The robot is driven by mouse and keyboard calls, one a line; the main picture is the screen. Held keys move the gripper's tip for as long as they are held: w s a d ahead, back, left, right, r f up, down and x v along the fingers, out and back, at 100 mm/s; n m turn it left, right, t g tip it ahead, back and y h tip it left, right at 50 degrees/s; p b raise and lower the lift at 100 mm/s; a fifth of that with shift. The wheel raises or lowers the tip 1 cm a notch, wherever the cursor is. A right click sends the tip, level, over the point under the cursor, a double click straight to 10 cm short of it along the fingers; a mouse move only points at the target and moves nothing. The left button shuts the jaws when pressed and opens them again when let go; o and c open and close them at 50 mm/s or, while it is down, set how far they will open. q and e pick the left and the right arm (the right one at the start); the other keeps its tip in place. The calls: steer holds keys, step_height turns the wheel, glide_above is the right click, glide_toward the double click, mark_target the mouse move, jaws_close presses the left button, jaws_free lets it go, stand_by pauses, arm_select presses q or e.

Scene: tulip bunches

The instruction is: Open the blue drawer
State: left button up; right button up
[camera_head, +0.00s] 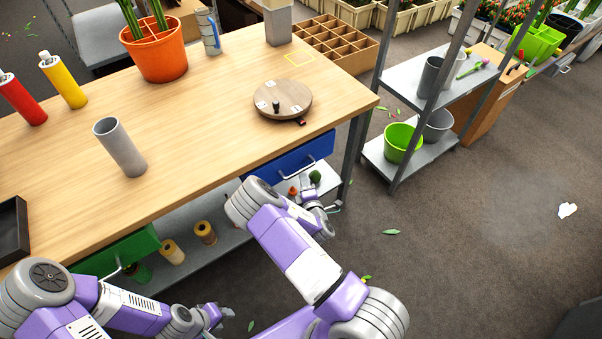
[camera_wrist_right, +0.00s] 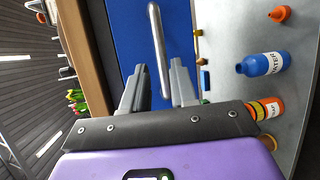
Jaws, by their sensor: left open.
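The blue drawer (camera_head: 285,160) sits under the table's right front edge and looks shut. It has a silver bar handle (camera_head: 312,163). In the right wrist view the blue front (camera_wrist_right: 125,35) fills the upper middle, and the silver handle (camera_wrist_right: 156,40) runs down to between the two fingers. My right gripper (camera_wrist_right: 160,78) is open, with a finger on each side of the handle's lower end; I cannot tell whether they touch it. In the head view it is partly hidden near the drawer (camera_head: 318,198). My left gripper (camera_head: 224,312) is open and empty, low in front of the table.
A green drawer (camera_head: 120,252) is at the table's left front. The lower shelf (camera_head: 205,258) holds bottles and jars, including a blue bottle (camera_wrist_right: 264,64). A metal rack (camera_head: 440,100) stands right of the table. The floor (camera_head: 470,230) at right is mostly clear.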

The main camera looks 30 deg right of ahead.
mark_target(301, 169)
steer(key=b+x, duration=0.2)
steer(key=x, duration=0.5)
steer(key=shift+d, duration=0.1)
jaws_close()
